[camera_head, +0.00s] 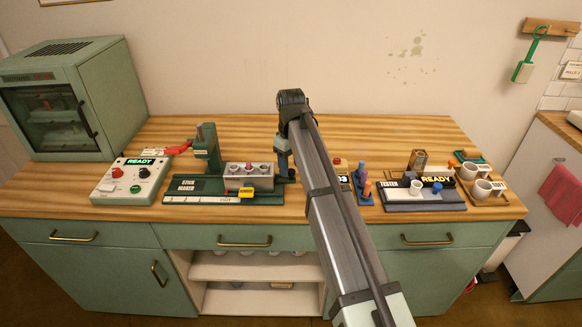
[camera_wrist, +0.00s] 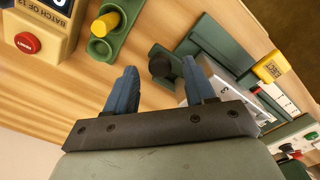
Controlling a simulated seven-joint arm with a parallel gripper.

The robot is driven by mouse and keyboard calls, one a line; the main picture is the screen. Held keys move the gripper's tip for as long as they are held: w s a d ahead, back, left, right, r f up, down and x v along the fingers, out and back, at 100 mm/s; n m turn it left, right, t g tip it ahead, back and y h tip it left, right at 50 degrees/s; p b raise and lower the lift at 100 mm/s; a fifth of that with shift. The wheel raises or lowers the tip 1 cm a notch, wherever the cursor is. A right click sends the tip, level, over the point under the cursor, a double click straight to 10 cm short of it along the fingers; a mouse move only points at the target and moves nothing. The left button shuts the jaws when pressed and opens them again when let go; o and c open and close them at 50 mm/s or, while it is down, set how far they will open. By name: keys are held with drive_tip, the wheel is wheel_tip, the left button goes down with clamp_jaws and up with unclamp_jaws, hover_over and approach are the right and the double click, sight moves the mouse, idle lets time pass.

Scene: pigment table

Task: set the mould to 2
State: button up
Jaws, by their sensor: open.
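The stick maker (camera_head: 190,186) is a green base with an upright press, a pale strip along its front and a grey mould block (camera_head: 237,172) with round holes on top. In the wrist view the grey block (camera_wrist: 222,90) is partly hidden behind my right finger and carries a small mark that may be a 3. A dark round knob (camera_wrist: 161,64) shows beside it, between and beyond my fingertips. My gripper (camera_wrist: 158,70) is open and empty, its blue fingers on either side of the knob in the picture; contact cannot be told. In the head view my gripper (camera_head: 285,168) is at the block's right end.
A yellow tag (camera_head: 246,193) sits at the block's front. A control box (camera_head: 131,181) marked READY is left; a tester (camera_head: 418,198) and cups (camera_head: 481,189) are right. A batch counter (camera_wrist: 38,30) and a green holder with a yellow stick (camera_wrist: 105,25) are near my gripper.

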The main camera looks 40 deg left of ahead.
drive_tip(key=shift+f, duration=0.65)
clamp_jaws()
idle(0.4)
